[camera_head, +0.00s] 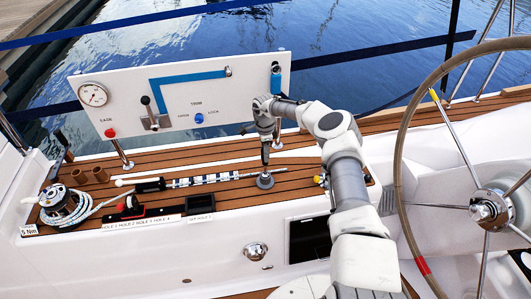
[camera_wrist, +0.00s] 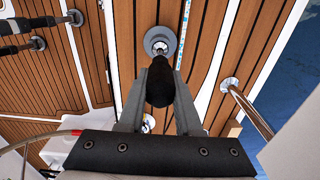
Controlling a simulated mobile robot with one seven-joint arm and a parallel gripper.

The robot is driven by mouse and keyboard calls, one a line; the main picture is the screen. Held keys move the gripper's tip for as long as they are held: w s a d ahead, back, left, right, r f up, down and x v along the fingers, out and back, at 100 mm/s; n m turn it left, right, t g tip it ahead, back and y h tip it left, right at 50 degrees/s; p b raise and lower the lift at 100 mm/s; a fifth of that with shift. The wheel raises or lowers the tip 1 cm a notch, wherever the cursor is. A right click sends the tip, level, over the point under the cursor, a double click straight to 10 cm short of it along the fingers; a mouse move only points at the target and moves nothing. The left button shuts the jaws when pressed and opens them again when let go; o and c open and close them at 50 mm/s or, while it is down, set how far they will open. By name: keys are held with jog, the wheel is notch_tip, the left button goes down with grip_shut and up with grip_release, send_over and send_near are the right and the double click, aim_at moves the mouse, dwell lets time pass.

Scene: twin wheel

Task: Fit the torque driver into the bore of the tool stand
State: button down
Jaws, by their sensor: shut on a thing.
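My gripper (camera_head: 264,122) is shut on the black handle of the torque driver (camera_head: 265,153). The driver hangs close to upright with its lower end over the round grey tool stand (camera_head: 265,181) on the teak deck. In the wrist view both fingers (camera_wrist: 160,78) flank the driver's dark handle (camera_wrist: 160,88), and the stand's grey disc (camera_wrist: 161,41) shows just beyond it. The driver's tip and the bore are small and partly covered, so I cannot tell whether the tip is inside the bore or just above it.
A white panel (camera_head: 180,95) with gauge and levers stands behind. A striped rod (camera_head: 205,179) lies left of the stand. A rope winch (camera_head: 62,204) and black trays (camera_head: 199,204) are further left. The steering wheel (camera_head: 401,150) stands at right.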

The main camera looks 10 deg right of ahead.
jog(key=shift+f+b, duration=1.15)
jog(key=shift+f, duration=0.3)
jog(key=c, duration=0.5)
grip_release()
notch_tip(320, 180, up, 18)
jog(key=shift+a+f+p, duration=0.1)
jog(key=shift+f+p, duration=0.15)
jog(key=shift+p, duration=1)
